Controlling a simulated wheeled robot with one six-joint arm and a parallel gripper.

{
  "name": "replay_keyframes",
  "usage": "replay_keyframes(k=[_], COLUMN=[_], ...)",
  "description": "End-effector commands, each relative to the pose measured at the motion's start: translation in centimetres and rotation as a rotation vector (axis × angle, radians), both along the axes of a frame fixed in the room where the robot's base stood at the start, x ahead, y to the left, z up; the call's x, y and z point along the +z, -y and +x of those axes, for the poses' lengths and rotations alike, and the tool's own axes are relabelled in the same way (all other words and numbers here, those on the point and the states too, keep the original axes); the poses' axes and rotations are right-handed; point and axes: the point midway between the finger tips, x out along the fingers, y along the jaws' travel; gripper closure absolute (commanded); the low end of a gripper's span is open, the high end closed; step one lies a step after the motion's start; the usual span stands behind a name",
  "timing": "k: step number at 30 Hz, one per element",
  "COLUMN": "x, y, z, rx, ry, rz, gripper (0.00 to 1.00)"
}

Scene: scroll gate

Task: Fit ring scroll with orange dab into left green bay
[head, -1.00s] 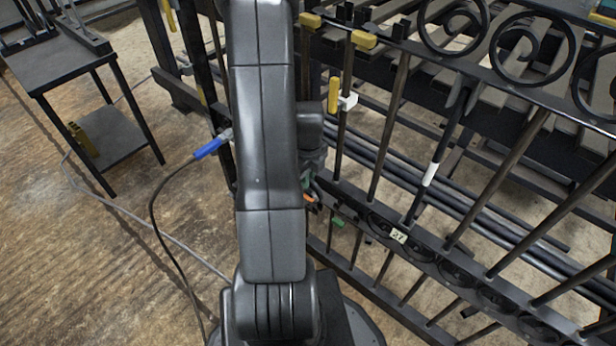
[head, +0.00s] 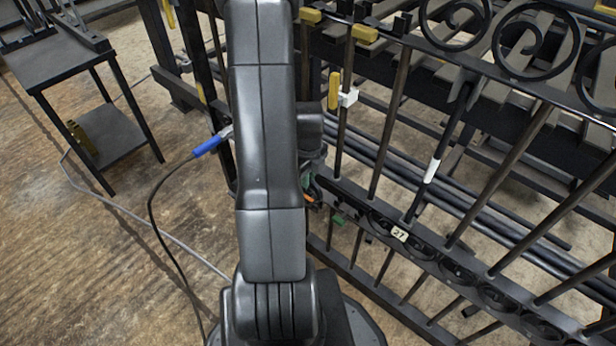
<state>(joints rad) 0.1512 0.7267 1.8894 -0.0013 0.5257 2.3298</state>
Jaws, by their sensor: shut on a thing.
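My arm fills the middle of the head view and covers most of the work spot. Part of my gripper (head: 316,182) shows just right of the arm, low against the gate's lower rail; its fingertips are mostly hidden. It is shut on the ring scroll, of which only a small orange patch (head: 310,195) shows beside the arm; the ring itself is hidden. A green mark (head: 338,220) sits on the lower rail, just right of and below the gripper. Another bit of green shows close by the gripper. Whether the scroll touches the rails cannot be told.
The dark gate (head: 480,215) with slanted bars and scrolls fills the right side. A plate marked 27 (head: 400,234) is on its lower rail. Yellow clamps (head: 364,33) sit along the top. A black cart (head: 105,140) stands left; cables cross the open floor between.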

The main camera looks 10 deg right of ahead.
Motion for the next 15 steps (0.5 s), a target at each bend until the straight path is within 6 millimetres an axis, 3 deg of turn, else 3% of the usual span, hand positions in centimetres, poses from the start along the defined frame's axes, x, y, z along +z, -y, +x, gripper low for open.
replay_keyframes(k=[15], x=[-0.67], y=[0.0], z=[0.0], rx=[0.0], ry=[0.0], rz=[0.0], gripper=[1.0])
